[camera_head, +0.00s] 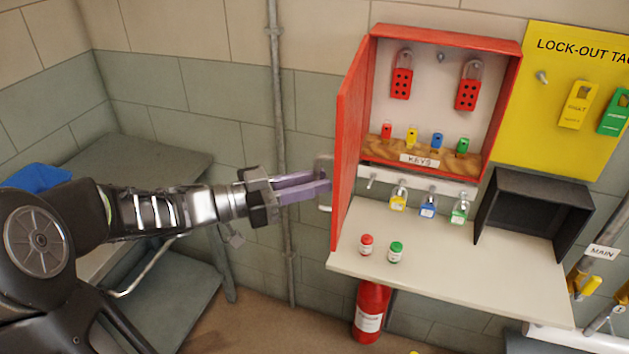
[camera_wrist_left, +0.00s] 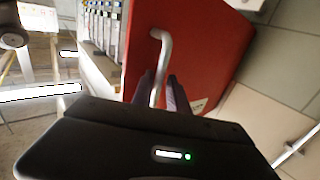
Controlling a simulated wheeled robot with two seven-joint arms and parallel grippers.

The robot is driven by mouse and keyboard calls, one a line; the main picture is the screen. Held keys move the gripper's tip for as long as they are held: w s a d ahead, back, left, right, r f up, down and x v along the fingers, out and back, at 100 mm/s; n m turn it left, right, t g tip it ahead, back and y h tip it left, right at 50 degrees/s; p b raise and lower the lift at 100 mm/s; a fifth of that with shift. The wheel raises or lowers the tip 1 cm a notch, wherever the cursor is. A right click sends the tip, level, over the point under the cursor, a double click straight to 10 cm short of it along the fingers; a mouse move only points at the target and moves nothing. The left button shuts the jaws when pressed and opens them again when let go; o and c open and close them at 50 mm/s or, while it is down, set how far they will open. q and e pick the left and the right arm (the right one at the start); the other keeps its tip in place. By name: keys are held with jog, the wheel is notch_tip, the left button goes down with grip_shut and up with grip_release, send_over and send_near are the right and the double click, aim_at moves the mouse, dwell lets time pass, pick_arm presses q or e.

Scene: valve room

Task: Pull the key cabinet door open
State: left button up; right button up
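The red key cabinet (camera_head: 446,38) is on the wall, and its door (camera_head: 350,135) stands swung out to the left, so the inside shows. The pale door handle (camera_head: 325,208) is on the door's outer face, partly hidden by my left gripper (camera_head: 322,187). In the left wrist view the bent handle (camera_wrist_left: 164,42) runs down between the two fingers of my left gripper (camera_wrist_left: 160,88), with the red door (camera_wrist_left: 200,50) behind. The fingers are close on either side of the handle and look shut on it. My right gripper is not in view.
Padlocks and key tags (camera_head: 411,136) are inside the cabinet. A pale shelf (camera_head: 450,262) below holds two small jars (camera_head: 396,252) and a black open box (camera_head: 540,190). A fire extinguisher (camera_head: 371,312) stands underneath. A vertical pipe (camera_head: 281,130) runs behind my left gripper.

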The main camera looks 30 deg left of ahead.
pick_arm(q)
jog(key=b+v, duration=0.1)
jog(key=v, duration=0.6)
jog(key=shift+s+a+b, duration=0.15)
jog(key=shift+s+b, duration=0.05)
jog(key=shift+b, duration=0.15)
